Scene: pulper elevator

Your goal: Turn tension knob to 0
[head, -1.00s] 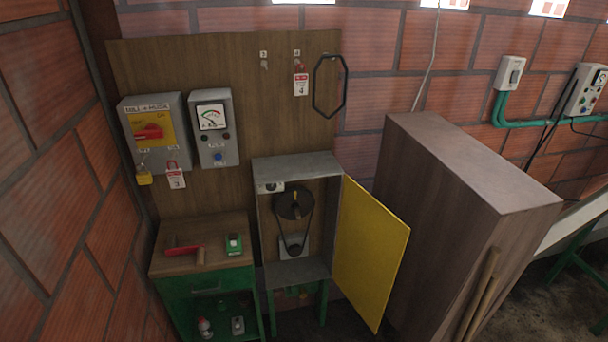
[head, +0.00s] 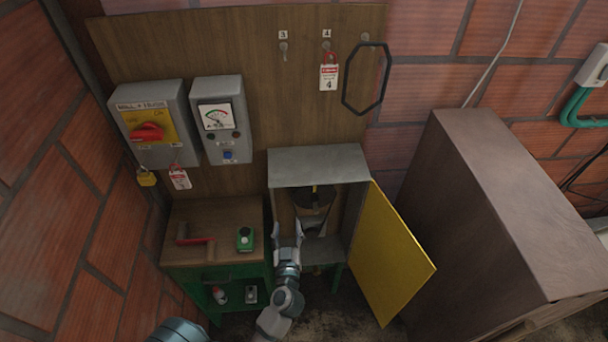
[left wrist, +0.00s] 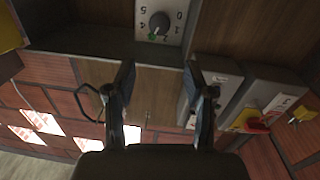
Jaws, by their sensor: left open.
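The tension knob (left wrist: 159,22) is a dark round dial on a pale plate, at the top of the left wrist view. Numerals show on the plate, tilted in the picture; I cannot read the exact setting. In the head view the knob is hidden in the metal cabinet (head: 318,162), whose yellow door (head: 390,255) stands open. My left gripper (head: 288,230) is at the cabinet's open front, pointing up. In the left wrist view its fingers (left wrist: 160,78) are spread and empty, apart from the knob, which lies beyond the tips. My right gripper is not in view.
A pulley (head: 314,198) sits inside the cabinet. A bench (head: 190,218) with a red-handled tool (head: 195,238) and a green button box (head: 245,239) is to the left. A large wooden box (head: 490,200) stands right. Switch boxes (head: 150,120) hang above the bench.

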